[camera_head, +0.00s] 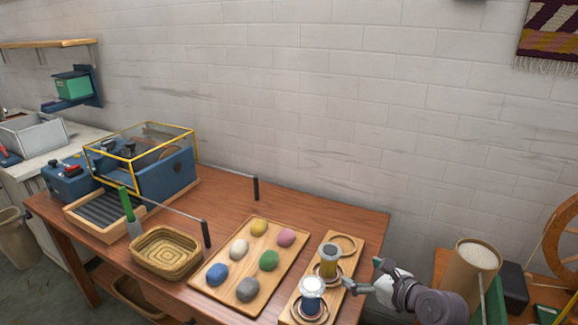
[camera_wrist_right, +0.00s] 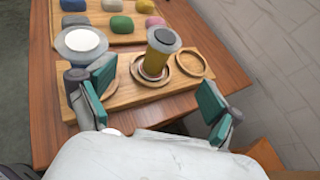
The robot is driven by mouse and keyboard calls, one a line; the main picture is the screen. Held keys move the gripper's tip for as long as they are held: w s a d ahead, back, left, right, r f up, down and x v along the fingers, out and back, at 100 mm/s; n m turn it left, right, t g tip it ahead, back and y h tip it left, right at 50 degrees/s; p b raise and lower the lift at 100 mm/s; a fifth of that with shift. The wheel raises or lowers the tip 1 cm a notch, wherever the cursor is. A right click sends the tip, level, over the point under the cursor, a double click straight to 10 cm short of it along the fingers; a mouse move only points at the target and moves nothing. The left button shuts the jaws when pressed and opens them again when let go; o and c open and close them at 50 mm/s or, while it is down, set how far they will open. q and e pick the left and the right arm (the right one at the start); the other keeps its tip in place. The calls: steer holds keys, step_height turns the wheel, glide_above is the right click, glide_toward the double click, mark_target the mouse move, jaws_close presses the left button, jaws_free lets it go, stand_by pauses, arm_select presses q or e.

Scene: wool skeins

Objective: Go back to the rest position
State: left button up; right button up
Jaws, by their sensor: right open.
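My right gripper (camera_head: 363,277) is at the right edge of the table in the head view, beside the wooden ring board (camera_head: 340,272). Its teal-padded fingers are spread wide with nothing between them; they show in the right wrist view (camera_wrist_right: 158,88). A jar with yellow contents and a grey lid (camera_head: 328,265) stands upright in a ring on the board. A white-topped jar (camera_head: 312,290) stands at the board's near end. Both jars are apart from the fingers. The far ring (camera_head: 343,245) is empty. My left gripper is not in view.
A wooden tray (camera_head: 251,222) holds several coloured skeins. A woven basket (camera_head: 167,251) and a glass-topped blue machine (camera_head: 165,172) stand left. A brown cylinder (camera_head: 478,262) and a wooden wheel (camera_head: 563,240) stand right. The table's back right is clear.

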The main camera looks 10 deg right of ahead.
steer(key=s+a+f+n+g+h, duration=0.1)
steer(key=s+a+f+n+g, duration=0.15)
steer(key=s+f+n, duration=0.45)
steer(key=s+a+f+n+g+h, duration=0.1)
steer(key=s+a+f+n+g, duration=0.15)
steer(key=s+n, duration=0.7)
steer(key=s+f+n+g+h, duration=0.2)
steer(key=s+n+g+h, duration=0.15)
steer(key=s+n, duration=1.15)
step_height(320, 180, down, 27)
steer(key=s+d+n+g, duration=0.1)
steer(key=n+g, duration=0.1)
steer(key=s+d+f, duration=0.3)
steer(key=s+f, duration=1.2)
steer(key=s, duration=0.1)
steer(key=shift+s+f+g, duration=0.15)
steer(key=shift+f+g, duration=0.05)
steer(key=shift+g, duration=0.25)
